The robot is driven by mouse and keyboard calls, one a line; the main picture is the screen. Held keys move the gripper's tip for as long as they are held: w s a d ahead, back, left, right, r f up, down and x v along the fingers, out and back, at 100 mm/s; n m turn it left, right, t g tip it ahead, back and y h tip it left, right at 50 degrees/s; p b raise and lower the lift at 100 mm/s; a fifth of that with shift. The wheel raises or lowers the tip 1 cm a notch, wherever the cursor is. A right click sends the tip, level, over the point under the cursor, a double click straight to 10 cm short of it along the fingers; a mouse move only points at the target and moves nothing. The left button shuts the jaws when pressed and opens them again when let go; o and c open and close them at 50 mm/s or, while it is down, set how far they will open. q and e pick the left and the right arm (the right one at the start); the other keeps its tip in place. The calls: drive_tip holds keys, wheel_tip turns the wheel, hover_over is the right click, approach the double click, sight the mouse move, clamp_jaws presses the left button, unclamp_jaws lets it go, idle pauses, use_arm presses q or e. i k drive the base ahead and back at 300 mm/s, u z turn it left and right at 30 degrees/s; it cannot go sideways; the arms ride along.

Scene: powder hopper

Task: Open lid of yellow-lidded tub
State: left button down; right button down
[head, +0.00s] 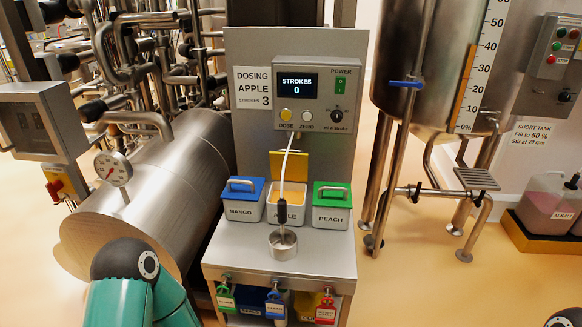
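The yellow-lidded tub is the middle of three tubs on the steel bench. It is a white tub (272,213) labelled APPLE, and its yellow lid (301,163) stands raised at the tub's back edge, so the tub looks open. My teal arm shows at the lower left, but neither gripper is in view.
A closed blue-lidded MANGO tub (243,208) stands left and a closed green-lidded PEACH tub (331,216) right. A round metal cup (283,246) sits below the rod in front. A control box (318,105) showing STROKES 0 is above; a steel tank (150,195) is left.

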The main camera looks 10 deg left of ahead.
sight(296, 170)
drive_tip(key=z, duration=0.05)
drive_tip(key=k, duration=0.55)
drive_tip(key=u, duration=0.45)
drive_tip(key=i, duration=1.05)
drive_tip(key=u, duration=0.4)
